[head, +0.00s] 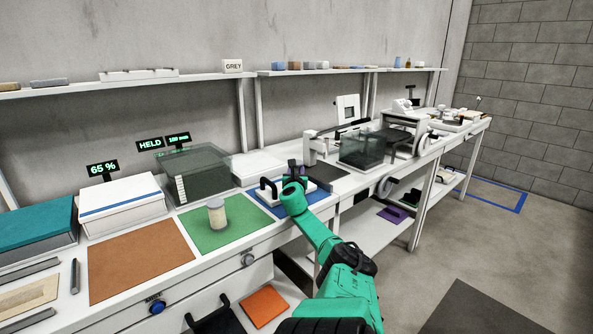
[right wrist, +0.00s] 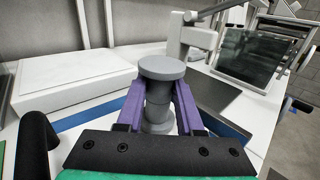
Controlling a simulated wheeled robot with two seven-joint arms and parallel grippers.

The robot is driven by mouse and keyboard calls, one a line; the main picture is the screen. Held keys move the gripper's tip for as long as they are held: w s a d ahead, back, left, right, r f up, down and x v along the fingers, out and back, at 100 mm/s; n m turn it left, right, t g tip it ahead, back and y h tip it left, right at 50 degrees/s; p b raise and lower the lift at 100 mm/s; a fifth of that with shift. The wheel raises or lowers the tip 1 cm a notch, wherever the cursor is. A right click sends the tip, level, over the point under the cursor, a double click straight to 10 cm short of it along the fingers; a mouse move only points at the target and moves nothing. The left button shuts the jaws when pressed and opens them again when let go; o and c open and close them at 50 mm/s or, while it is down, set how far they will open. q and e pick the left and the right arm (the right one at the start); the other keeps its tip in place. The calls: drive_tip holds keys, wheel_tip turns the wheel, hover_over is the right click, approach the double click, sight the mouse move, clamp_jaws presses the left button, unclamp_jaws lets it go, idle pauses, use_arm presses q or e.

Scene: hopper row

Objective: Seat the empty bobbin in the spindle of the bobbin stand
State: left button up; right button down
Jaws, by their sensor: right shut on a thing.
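My right gripper (head: 296,170) reaches over the blue mat (head: 297,207). In the right wrist view its purple fingers (right wrist: 160,100) are shut on the sides of a grey bobbin (right wrist: 162,68). The bobbin is bare of thread, roughly upright, with a wide round top flange and a narrower waist between the fingers. Its lower part shows just above the dark gripper body. I cannot make out the bobbin stand's spindle; what lies under the bobbin is hidden by the gripper. My left gripper is not in view.
A cream-wound spool (head: 217,214) stands on the green mat (head: 195,238). A black handle (head: 268,187) rises close left of my right gripper. A white box (head: 258,166) and a dark clear-sided case (head: 362,149) stand nearby. The brown mat (head: 135,266) is bare.

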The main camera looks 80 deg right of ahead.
drive_tip(key=shift+s+f, duration=0.1)
drive_tip(key=shift+f, duration=0.3)
drive_tip(key=c, duration=0.8)
unclamp_jaws()
drive_tip(key=shift+c, duration=0.2)
drive_tip(key=o, duration=0.4)
drive_tip(key=shift+f, duration=0.15)
drive_tip(key=shift+d, duration=0.2)
drive_tip(key=shift+a+r, duration=0.15)
drive_tip(key=shift+r, duration=0.05)
drive_tip(key=shift+a+p, duration=0.3)
drive_tip(key=shift+p, duration=0.1)
drive_tip(key=a+p, duration=0.1)
drive_tip(key=a, duration=0.2)
drive_tip(key=s+a+p, duration=0.1)
drive_tip(key=a+p, duration=0.1)
drive_tip(key=shift+a, duration=0.4)
drive_tip(key=a, duration=0.2)
drive_tip(key=s+a, duration=0.1)
drive_tip(key=a, duration=0.4)
drive_tip(key=shift+s+a+f+p, duration=0.1)
drive_tip(key=shift+s+a+p, duration=0.2)
drive_tip(key=shift+a+p, duration=0.1)
